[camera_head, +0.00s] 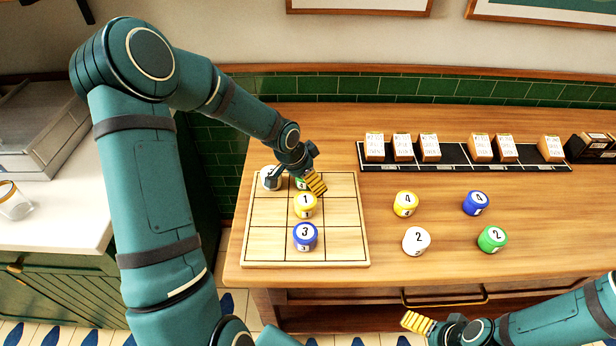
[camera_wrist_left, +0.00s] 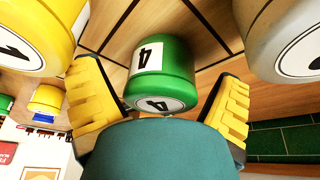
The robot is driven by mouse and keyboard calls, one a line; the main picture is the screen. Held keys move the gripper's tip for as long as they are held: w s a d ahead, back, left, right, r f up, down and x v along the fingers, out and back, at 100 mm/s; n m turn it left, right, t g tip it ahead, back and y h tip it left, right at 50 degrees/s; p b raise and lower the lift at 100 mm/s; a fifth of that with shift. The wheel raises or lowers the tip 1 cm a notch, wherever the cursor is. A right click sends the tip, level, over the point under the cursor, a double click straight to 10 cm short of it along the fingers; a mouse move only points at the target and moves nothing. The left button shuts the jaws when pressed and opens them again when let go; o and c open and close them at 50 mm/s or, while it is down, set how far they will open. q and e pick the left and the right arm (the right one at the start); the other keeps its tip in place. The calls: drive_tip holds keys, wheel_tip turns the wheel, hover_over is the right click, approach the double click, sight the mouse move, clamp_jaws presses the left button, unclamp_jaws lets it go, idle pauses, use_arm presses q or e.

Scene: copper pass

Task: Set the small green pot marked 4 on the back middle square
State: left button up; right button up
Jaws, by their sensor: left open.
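The small green pot marked 4 (camera_wrist_left: 162,75) stands upright on the back middle square of the wooden grid board (camera_head: 262,247). In the head view the green pot (camera_head: 301,184) is mostly hidden by my left gripper (camera_head: 297,182). In the left wrist view my left gripper (camera_wrist_left: 160,100) is open, with one yellow finger on each side of the pot and gaps between. My right gripper (camera_head: 418,323) is low at the front, away from the board. Whether it is open or shut does not show.
A white pot (camera_head: 271,177) is at back left, a yellow pot 1 (camera_head: 305,206) in the centre and a blue pot 3 (camera_head: 305,237) at front middle. Several loose pots, including a yellow 4 (camera_head: 405,204), stand right of the board. A black rack (camera_head: 455,153) with cards is behind.

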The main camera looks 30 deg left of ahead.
use_arm(q)
drive_tip(key=p+v, duration=0.3)
drive_tip(key=v, duration=0.9)
